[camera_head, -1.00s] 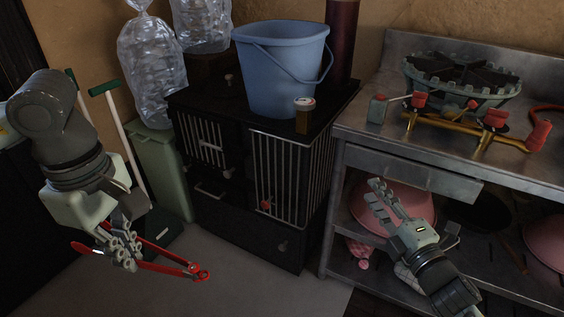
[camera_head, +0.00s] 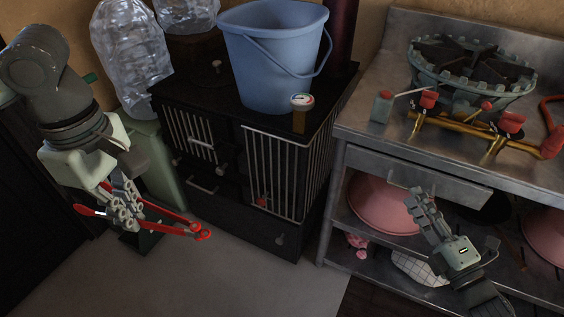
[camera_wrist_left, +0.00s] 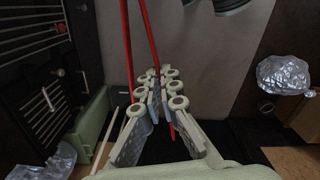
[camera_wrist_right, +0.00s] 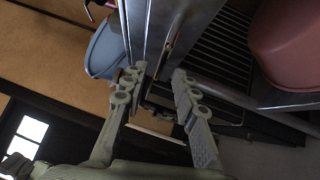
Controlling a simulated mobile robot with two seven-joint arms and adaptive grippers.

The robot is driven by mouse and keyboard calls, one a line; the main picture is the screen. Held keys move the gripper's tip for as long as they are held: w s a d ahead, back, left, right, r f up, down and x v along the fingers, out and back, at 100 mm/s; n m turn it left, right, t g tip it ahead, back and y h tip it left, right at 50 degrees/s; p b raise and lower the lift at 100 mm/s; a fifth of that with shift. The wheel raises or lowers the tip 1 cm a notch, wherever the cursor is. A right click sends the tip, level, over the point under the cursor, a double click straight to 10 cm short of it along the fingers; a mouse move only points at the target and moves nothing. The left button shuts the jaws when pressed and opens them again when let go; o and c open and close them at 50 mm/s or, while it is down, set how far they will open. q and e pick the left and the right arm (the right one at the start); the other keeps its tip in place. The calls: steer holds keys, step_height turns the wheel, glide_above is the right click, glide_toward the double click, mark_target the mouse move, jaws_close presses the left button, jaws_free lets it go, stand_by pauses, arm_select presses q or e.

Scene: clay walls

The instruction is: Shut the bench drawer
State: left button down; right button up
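The bench drawer (camera_head: 440,184) is a grey metal front under the steel bench top. It stands out a little from the bench, with a dark gap along its top. My right gripper (camera_head: 418,194) is in front of it, fingers pointing at the drawer handle. In the right wrist view the gripper (camera_wrist_right: 155,76) is open, and the drawer handle (camera_wrist_right: 172,47) lies just beyond the fingertips; I cannot tell if they touch. My left gripper (camera_head: 130,215) is shut on a long red two-legged tool (camera_head: 172,228), which also shows in the left wrist view (camera_wrist_left: 151,35).
The steel bench (camera_head: 365,130) carries a gas burner (camera_head: 470,75). Pink bowls (camera_head: 375,205) sit on its lower shelf. A black stove (camera_head: 225,215) with a blue bucket (camera_head: 270,65) and a small gauge (camera_head: 302,101) stands left of it. The floor in front is clear.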

mark_target(407, 187)
steer(key=shift+x, duration=2.25)
steer(key=shift+c, duration=0.4)
jaws_close()
